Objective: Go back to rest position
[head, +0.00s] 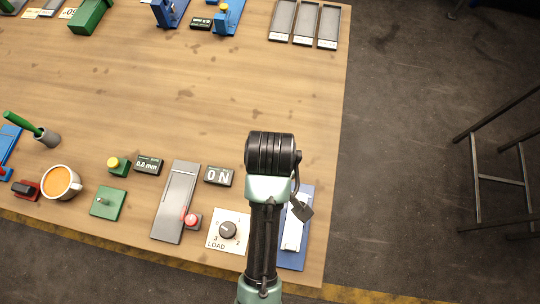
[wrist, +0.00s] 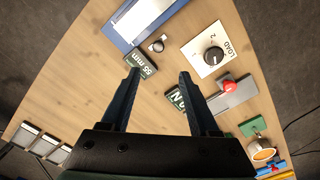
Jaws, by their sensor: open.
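My gripper (wrist: 159,75) shows in the wrist view with its two dark fingers spread wide apart. Nothing is between the fingertips, and it holds nothing. It hangs above the wooden table (wrist: 100,90), with a small display reading 55 mm (wrist: 141,68) beyond the left fingertip and a partly covered display (wrist: 176,98) behind the right finger. In the head view my arm reaches over the right part of the table (head: 200,100), and the fingers cannot be made out there.
A LOAD dial plate (head: 228,231), a grey fixture with a red button (head: 176,200) and a blue-based device (head: 296,240) lie near my arm. An orange-filled cup (head: 60,183) stands at left. Trays (head: 305,22) lie at the far right corner. The table's middle is clear.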

